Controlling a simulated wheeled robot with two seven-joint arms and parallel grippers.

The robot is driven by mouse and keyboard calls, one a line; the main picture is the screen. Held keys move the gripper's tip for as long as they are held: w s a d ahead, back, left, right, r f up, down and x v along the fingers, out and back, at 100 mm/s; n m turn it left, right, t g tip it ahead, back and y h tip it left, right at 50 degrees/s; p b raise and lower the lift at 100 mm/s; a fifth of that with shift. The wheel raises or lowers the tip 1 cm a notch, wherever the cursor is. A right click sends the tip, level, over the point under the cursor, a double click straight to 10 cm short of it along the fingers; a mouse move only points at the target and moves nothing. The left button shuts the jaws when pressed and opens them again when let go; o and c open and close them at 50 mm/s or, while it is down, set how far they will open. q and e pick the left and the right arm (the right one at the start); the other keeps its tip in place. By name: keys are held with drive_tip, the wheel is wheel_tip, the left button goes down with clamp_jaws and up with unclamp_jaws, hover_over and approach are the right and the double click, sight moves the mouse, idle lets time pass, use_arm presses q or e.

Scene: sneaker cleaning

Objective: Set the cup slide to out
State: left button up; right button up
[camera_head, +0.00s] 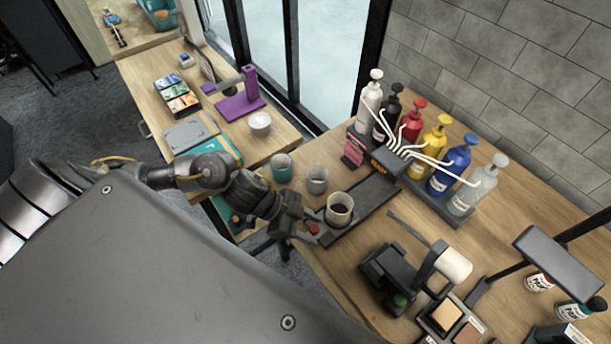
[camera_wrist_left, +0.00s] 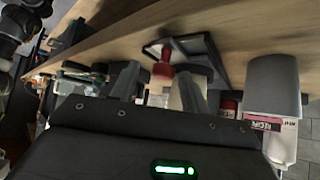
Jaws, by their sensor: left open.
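The cup slide (camera_head: 375,201) is a dark track running from under the dispenser nozzles toward the table's near left edge. A beige cup (camera_head: 339,209) with dark contents stands upright near its near end. A red knob (camera_head: 314,229) sits at that end, and it also shows in the left wrist view (camera_wrist_left: 162,72). My left gripper (camera_head: 299,228) is beside the knob at the table edge. In the wrist view its open fingers (camera_wrist_left: 158,88) stand on either side of the knob; whether they touch it I cannot tell. My right gripper is not in view.
Several pump bottles (camera_head: 437,152) stand behind a dispenser block (camera_head: 388,162). A green cup (camera_head: 281,167) and a grey cup (camera_head: 317,179) stand left of the slide. A black device (camera_head: 389,272) and a white roll (camera_head: 453,265) stand to the right.

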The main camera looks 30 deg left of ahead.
use_arm(q)
drive_tip(key=b+v, duration=0.1)
drive_tip(key=v, duration=1)
drive_tip(key=shift+f, duration=0.1)
